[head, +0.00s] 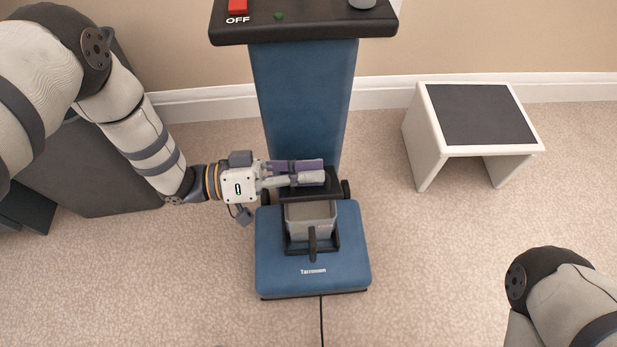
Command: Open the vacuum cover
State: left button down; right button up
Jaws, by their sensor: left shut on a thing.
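The vacuum has a blue upright body (304,95) and a blue base (312,270) on the carpet. A black cover (325,187) stands tilted up at the back of the base, against the foot of the upright body. In front of it, a grey bin (311,213) shows in a black frame with a latch-like piece at the front. My left gripper (308,173) reaches in from the left, above the bin's rear edge. Its fingers are shut on the cover's black edge or handle, and they partly hide the cover. My right gripper is out of view; only part of my right arm shows at lower right.
A white stool (421,140) with a dark top stands at the right. The vacuum's black control panel (320,22) with a red OFF switch is at the top. A black cord (322,325) runs forward from the base.

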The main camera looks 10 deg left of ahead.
pick_arm(q)
jog(key=shift+w+a+r, duration=0.1)
jog(key=shift+w+r, duration=0.05)
jog(key=shift+w, duration=0.05)
dwell(0.3)
jog(key=c, duration=1.7)
grip_release()
jog(key=v, duration=1.2)
jog(key=shift+c, duration=0.6)
